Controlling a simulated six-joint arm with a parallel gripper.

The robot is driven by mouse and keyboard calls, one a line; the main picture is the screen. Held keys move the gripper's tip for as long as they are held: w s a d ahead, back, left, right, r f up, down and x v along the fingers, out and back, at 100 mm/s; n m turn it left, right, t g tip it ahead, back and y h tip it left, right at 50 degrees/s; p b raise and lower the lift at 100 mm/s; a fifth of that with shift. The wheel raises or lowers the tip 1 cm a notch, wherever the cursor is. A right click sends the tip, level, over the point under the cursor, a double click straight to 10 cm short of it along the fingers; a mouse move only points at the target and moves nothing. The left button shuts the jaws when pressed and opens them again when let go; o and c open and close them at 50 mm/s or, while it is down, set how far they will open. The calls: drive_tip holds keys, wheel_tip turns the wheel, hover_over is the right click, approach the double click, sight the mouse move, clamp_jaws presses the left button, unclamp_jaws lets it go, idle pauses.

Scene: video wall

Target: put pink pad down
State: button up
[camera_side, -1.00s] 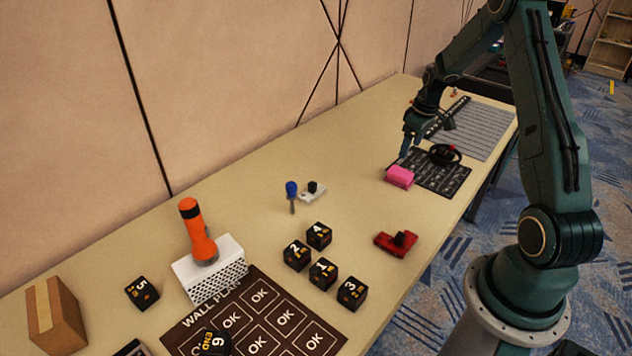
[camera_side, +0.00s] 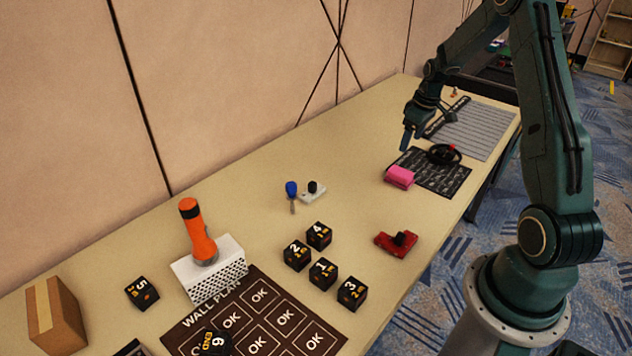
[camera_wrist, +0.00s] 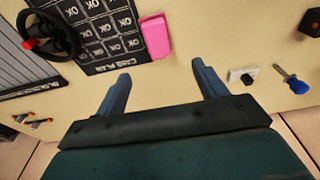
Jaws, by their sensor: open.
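The pink pad (camera_side: 399,176) lies at the near-left edge of a dark printed mat (camera_side: 440,181), partly over bare table. In the wrist view the pink pad (camera_wrist: 156,36) is ahead of my fingers, beside the mat (camera_wrist: 106,50) with its OK squares. My gripper (camera_side: 408,141) is above the table, behind the pad in the side view and apart from it. In the wrist view my gripper (camera_wrist: 163,82) has its two blue fingers spread wide with nothing between them.
A black ring-shaped object with a red part (camera_side: 444,153) sits on the mat. A blue-handled screwdriver (camera_side: 291,190) and a white block with a black knob (camera_side: 313,190) lie left. A red tool (camera_side: 396,243) and several numbered black cubes (camera_side: 323,272) are nearer. Table left of the pad is clear.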

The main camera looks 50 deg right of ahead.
drive_tip(key=s+a+r+t, duration=0.1)
drive_tip(key=s+a+r, duration=0.2)
drive_tip(key=a+r, duration=1.65)
drive_tip(key=s+a+r+t, duration=0.2)
drive_tip(key=s+a+r, duration=0.1)
drive_tip(key=s+a, duration=1.1)
drive_tip(key=s, duration=0.2)
drive_tip(key=shift+s+a+t, duration=0.2)
drive_tip(key=shift+s+t, duration=0.1)
drive_tip(key=shift+t, duration=0.1)
